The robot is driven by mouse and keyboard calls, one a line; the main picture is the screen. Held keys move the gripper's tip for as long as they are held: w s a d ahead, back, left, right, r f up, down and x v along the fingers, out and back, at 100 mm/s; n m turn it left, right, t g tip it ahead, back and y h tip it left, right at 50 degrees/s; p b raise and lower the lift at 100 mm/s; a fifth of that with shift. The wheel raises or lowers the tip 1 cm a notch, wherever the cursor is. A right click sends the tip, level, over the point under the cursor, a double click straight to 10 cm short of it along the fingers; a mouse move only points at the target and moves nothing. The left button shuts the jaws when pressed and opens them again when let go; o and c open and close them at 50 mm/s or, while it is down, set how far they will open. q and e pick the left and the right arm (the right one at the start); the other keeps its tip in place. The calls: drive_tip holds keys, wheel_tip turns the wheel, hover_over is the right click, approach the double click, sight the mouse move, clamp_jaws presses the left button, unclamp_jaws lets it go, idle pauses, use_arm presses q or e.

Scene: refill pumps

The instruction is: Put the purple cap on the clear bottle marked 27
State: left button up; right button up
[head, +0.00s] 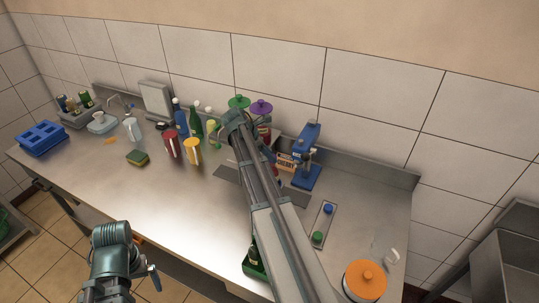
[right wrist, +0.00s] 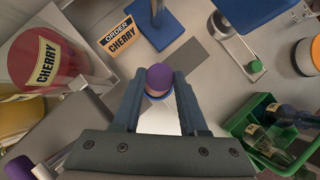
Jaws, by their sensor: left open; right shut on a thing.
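My right gripper (right wrist: 159,88) is shut on the purple cap (right wrist: 159,74), which sits between its fingertips in the right wrist view. A blue rim and a pale area show just below the cap. In the head view my right arm hides this cap. I cannot make out a bottle marked 27; no such number is readable. A small clear container (head: 390,256) stands at the right end of the counter, blurred. My left gripper (head: 153,277) is only partly seen at the lower left, open and apart from the counter items.
A green crate (right wrist: 254,106) with bottles stands at the right in the right wrist view. A blue stand (head: 306,160) is beside a CHERRY sign (head: 287,162). An orange-lidded jar (head: 365,280) is at the front right. The left-front counter is clear.

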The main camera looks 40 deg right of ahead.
drive_tip(key=shift+f+b, duration=0.55)
drive_tip(key=shift+f, duration=0.05)
drive_tip(key=o, duration=1.1)
drive_tip(key=shift+r, duration=0.1)
drive_tip(key=shift+c, duration=0.2)
wheel_tip(320, 180, up, 7)
drive_tip(key=p, duration=0.7)
drive_tip(key=shift+r, duration=0.1)
